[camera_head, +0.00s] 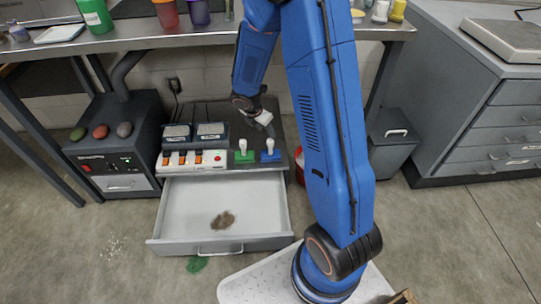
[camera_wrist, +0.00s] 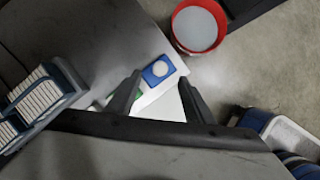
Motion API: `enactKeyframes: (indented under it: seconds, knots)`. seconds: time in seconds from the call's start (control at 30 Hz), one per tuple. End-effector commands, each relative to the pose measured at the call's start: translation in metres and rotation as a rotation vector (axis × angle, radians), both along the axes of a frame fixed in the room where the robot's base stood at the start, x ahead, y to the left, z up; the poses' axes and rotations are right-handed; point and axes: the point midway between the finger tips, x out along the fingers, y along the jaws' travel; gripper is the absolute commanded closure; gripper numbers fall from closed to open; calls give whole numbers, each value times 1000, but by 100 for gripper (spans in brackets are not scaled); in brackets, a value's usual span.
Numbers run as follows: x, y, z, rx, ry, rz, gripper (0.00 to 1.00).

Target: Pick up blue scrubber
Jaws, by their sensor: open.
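The blue scrubber (camera_head: 270,155), a blue block with an upright white handle, stands at the right end of the grey drawer unit's top. In the wrist view the blue scrubber (camera_wrist: 152,78) shows from above, just beyond and between the fingertips. My gripper (camera_head: 264,118) is above and slightly left of it in the head view, apart from it. In the wrist view my gripper (camera_wrist: 160,80) has its fingers spread, with nothing held. A green scrubber (camera_head: 244,157) stands just left of the blue one. It is mostly hidden behind the left finger in the wrist view (camera_wrist: 137,96).
A switch panel (camera_head: 195,160) sits left of the scrubbers. The open drawer (camera_head: 188,191) below holds a brown patch. A red bucket (camera_wrist: 178,45) stands on the floor beside the unit. A workbench (camera_head: 140,40) with cups runs behind; a grey bin (camera_head: 395,150) stands at right.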

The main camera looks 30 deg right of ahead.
Motion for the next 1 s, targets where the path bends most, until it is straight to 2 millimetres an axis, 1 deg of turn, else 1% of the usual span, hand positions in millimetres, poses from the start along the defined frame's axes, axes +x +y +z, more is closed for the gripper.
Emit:
enactKeyframes:
  seconds: [0.03,0.2,0.53,0.8,1.0]
  knots:
    - [0,-4,-8,-2,4,-1,52]
    - [4,-12,-29,-1,3,0,52]
    - [6,-18,-47,-1,2,-1,52]
    - [10,-28,-78,0,2,-1,52]
    - [12,-32,-89,0,1,0,52]
